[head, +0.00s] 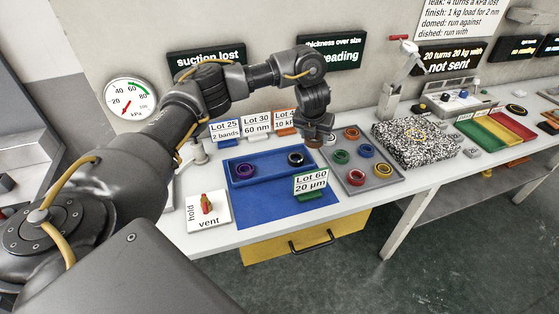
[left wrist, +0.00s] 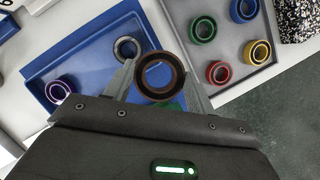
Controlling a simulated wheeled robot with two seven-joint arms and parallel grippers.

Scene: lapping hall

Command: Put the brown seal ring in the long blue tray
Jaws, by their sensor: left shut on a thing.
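My left gripper (head: 314,134) is shut on the brown seal ring (left wrist: 158,76), held between the two fingers in the left wrist view. In the head view the ring (head: 313,142) shows as a small brown patch under the fingers, mostly hidden. The gripper hangs near the right end of the long blue tray (head: 268,171), by the gap to the grey tray. The blue tray holds a purple ring (head: 244,170) at its left and a black ring (head: 295,158) at its right; its middle is bare. My right gripper is not in view.
The grey tray (head: 368,183) on the right holds several coloured rings. A green "Lot 60" sign (head: 311,182) stands in front of the blue tray's right end. Lot signs (head: 256,124) stand behind it. A speckled block (head: 415,140) lies further right.

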